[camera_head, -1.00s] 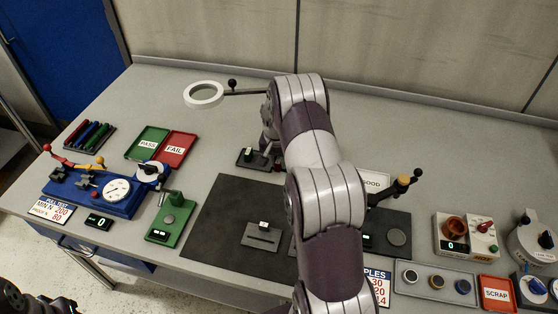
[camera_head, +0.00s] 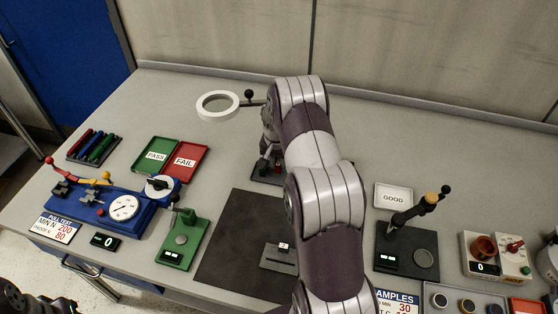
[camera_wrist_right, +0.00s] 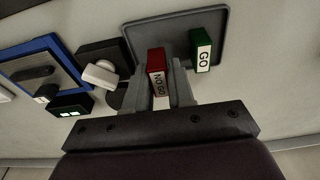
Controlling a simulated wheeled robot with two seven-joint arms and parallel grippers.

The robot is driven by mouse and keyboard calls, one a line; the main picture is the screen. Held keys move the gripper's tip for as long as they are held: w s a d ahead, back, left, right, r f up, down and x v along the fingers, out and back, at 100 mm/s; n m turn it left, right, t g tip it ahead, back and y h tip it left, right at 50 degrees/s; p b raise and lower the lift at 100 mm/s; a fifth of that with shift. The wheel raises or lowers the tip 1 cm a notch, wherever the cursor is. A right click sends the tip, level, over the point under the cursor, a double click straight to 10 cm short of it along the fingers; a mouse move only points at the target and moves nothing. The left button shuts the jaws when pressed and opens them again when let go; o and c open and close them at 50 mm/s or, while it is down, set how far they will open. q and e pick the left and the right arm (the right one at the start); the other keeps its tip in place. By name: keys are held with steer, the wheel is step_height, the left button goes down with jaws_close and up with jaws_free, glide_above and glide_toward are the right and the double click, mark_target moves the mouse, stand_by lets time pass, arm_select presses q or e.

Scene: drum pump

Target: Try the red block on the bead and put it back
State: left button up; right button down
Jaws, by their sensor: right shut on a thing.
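A red block (camera_wrist_right: 156,64) marked NO GO is between the two fingers of my right gripper (camera_wrist_right: 164,82) in the right wrist view. The gripper is shut on it. A green block (camera_wrist_right: 202,52) marked GO stands in a grey tray (camera_wrist_right: 222,22) just to the right. I cannot tell whether the red block touches the tray. In the head view my right arm hides most of the right gripper (camera_head: 270,160). I cannot make out the bead with certainty. Part of my left gripper (camera_head: 40,304) shows dark at the lower left, its jaws unclear.
In the right wrist view a black fixture with a white knob (camera_wrist_right: 100,74) stands left of the tray. In the head view a white ring (camera_head: 218,105) on an arm stands behind. A blue pull tester (camera_head: 105,212) and a green fixture (camera_head: 183,240) stand left. A black mat (camera_head: 225,250) is partly bare.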

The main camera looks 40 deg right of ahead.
steer(key=shift+s+r, duration=0.1)
steer(key=shift+f, duration=0.2)
steer(key=shift+f+b, duration=0.35)
stand_by(0.5)
steer(key=shift+f, duration=0.35)
steer(key=shift+f+b, duration=0.5)
steer(key=shift+b, duration=0.1)
stand_by(0.6)
stand_by(0.4)
steer(key=c, duration=0.9)
jaws_free()
